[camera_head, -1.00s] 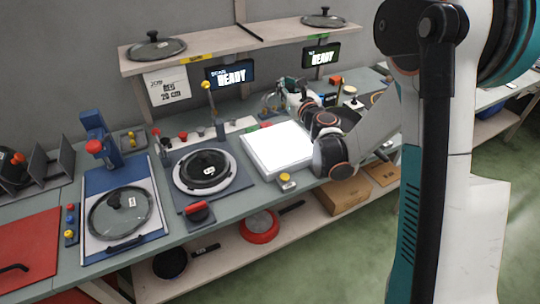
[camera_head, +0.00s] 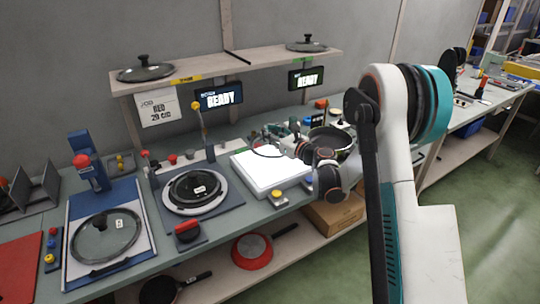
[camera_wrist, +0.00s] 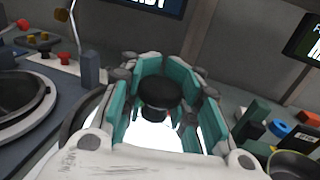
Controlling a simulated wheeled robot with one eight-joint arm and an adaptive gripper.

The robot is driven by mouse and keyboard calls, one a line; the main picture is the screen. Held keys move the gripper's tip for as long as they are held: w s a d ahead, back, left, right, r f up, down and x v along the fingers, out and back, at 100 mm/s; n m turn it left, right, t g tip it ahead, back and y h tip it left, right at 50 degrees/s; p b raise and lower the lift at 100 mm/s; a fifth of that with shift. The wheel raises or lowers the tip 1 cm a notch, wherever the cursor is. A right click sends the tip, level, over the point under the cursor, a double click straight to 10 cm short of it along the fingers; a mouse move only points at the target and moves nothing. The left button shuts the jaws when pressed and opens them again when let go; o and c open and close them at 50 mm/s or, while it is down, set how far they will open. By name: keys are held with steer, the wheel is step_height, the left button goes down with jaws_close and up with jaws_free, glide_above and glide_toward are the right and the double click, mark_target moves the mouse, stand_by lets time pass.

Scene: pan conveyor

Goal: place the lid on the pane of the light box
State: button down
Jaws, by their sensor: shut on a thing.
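The light box (camera_head: 262,181) is a white slab with a brightly lit pane on the bench, right of the round black device. My gripper (camera_wrist: 158,110) is shut on the black knob (camera_wrist: 156,90) of a lid, between its teal fingers. In the head view the arm reaches over the right side of the light box. The lid's dark rim (camera_head: 267,151) shows as an arc at the pane's back edge, and also at the left of the wrist view (camera_wrist: 78,122). Much of the lid is hidden by my gripper. I cannot tell whether it touches the pane.
A glass lid (camera_head: 105,237) lies on the blue-edged station at left. A round black lidded fixture (camera_head: 193,187) is left of the light box. A yellow button (camera_head: 277,195) stands in front of the box. A pan (camera_head: 333,138) sits behind my gripper. Two lids rest on the shelf above.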

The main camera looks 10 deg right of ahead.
step_height(320, 180, down, 7)
steer(key=shift+f+b, duration=0.2)
steer(key=shift+b, duration=1)
steer(key=shift+r, duration=0.1)
steer(key=c, duration=1.2)
jaws_free()
steer(key=shift+s+d, duration=0.1)
steer(key=p+v, duration=0.3)
steer(key=v, duration=0.7)
steer(key=shift+s+d+r+p, duration=0.15)
steer(key=shift+s+d+p, duration=0.05)
steer(key=shift+s+p, duration=0.15)
steer(key=shift+s+d, duration=0.2)
steer(key=shift+s, duration=0.25)
